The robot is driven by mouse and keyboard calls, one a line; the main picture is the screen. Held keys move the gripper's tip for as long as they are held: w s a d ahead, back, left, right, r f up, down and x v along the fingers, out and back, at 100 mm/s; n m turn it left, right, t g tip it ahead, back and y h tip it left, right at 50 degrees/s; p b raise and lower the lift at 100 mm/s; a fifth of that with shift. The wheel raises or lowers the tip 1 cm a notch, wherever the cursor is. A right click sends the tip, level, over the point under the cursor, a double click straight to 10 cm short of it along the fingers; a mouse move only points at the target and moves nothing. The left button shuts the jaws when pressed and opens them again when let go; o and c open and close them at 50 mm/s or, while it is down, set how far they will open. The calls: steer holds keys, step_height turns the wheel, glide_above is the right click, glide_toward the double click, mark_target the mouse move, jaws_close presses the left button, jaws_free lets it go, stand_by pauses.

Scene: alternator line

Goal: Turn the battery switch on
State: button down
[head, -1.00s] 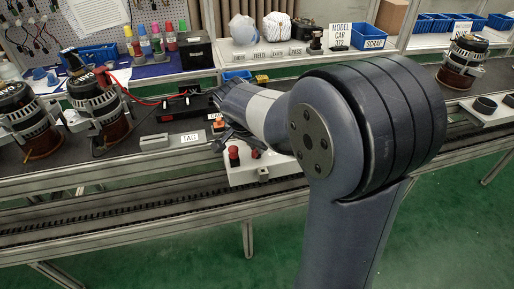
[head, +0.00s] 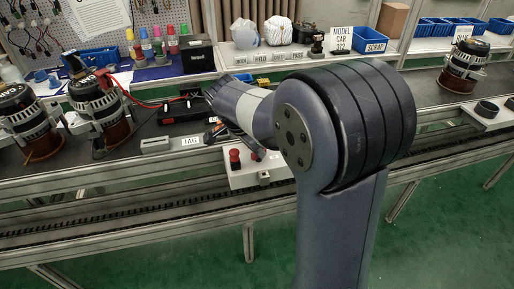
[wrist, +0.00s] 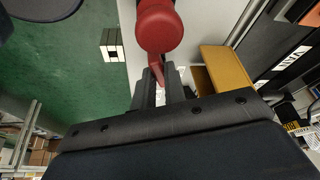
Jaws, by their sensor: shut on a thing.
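The red battery switch (wrist: 160,26) shows at the top middle of the wrist view, with a round head and a thin red lever pointing down toward my gripper. My gripper (wrist: 160,80) is shut on this lever, one dark finger on each side of it. In the head view, a white switch panel (head: 250,181) stands at the front edge of the bench with a red knob (head: 234,158) on it. Another red part beside it is partly hidden by my arm. My gripper is mostly hidden there, so I cannot tell which red part it holds.
A black box (head: 186,113) with a red cable lies behind the panel. A grey block (head: 155,145) and a small tag lie to its left. Alternators (head: 101,112) stand further left, and one stands at the far right (head: 464,66).

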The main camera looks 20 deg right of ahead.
steer(key=c, duration=1.5)
jaws_free()
steer(key=shift+o, duration=0.2)
steer(key=shift+r, duration=0.1)
steer(key=p+v, duration=0.2)
steer(key=v, duration=0.8)
steer(key=shift+a+r, duration=0.25)
steer(key=shift+s, duration=0.1)
